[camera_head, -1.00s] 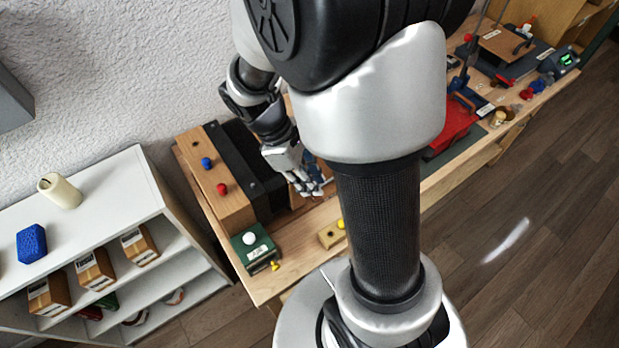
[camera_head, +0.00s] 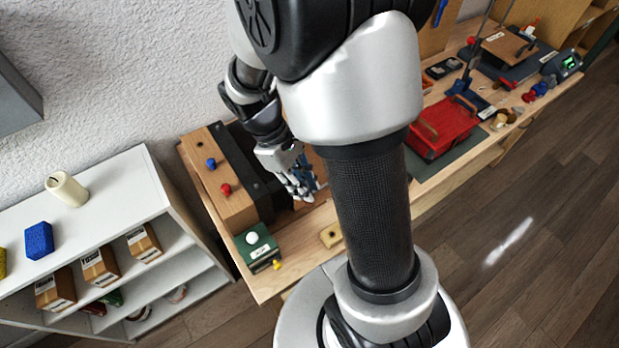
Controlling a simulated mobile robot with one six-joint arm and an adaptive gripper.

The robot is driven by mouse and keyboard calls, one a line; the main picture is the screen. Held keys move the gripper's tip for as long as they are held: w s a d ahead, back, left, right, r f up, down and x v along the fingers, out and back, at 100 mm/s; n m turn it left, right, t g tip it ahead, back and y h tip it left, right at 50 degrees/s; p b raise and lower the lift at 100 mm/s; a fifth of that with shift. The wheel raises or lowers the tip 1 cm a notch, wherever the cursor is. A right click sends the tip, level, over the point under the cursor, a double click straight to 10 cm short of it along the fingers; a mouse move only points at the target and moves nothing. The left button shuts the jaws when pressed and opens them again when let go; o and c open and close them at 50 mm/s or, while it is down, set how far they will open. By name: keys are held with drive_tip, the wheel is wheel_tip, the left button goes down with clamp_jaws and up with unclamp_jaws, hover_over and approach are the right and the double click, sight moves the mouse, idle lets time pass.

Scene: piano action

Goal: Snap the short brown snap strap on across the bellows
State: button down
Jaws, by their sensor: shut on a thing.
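A wooden block (camera_head: 216,178) with a blue knob and a red knob on top stands at the left end of the workbench. A black part (camera_head: 251,165), apparently the bellows, runs along its right side. My gripper (camera_head: 304,192) is just right of this dark part, pointing down over the bench. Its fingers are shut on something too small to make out. I cannot pick out the short brown snap strap. My arm hides part of the bench to the right of the gripper.
A green box (camera_head: 256,246) with a white knob sits at the bench's front left corner. A small wooden block (camera_head: 331,236) lies near the front edge, partly behind my arm. A red case (camera_head: 443,128) lies farther right. A white shelf (camera_head: 90,215) stands at left.

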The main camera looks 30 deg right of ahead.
drive_tip(key=w+a+m+y+p, duration=0.1)
drive_tip(key=w+a+m, duration=0.1)
drive_tip(key=m, duration=0.2)
drive_tip(key=w+a+m+y+p, duration=0.2)
drive_tip(key=m, duration=0.2)
drive_tip(key=w+a+m+y+p, duration=0.1)
drive_tip(key=w+a+m+p, duration=0.1)
drive_tip(key=m, duration=0.1)
drive_tip(key=shift+w+a+m+y, duration=0.2)
drive_tip(key=shift+w+m+y, duration=0.1)
drive_tip(key=shift+m, duration=0.1)
drive_tip(key=shift+w+a+m+t+y+p, duration=0.15)
drive_tip(key=shift+w+m+y+p, duration=0.15)
drive_tip(key=shift+w+m, duration=0.55)
drive_tip(key=shift+w+a+m+t+y+p, duration=0.15)
drive_tip(key=shift+w+m+p, duration=0.35)
drive_tip(key=shift+m, duration=0.55)
drive_tip(key=shift+d, duration=0.1)
drive_tip(key=shift+w, duration=0.1)
drive_tip(key=c, duration=1.5)
unclamp_jaws()
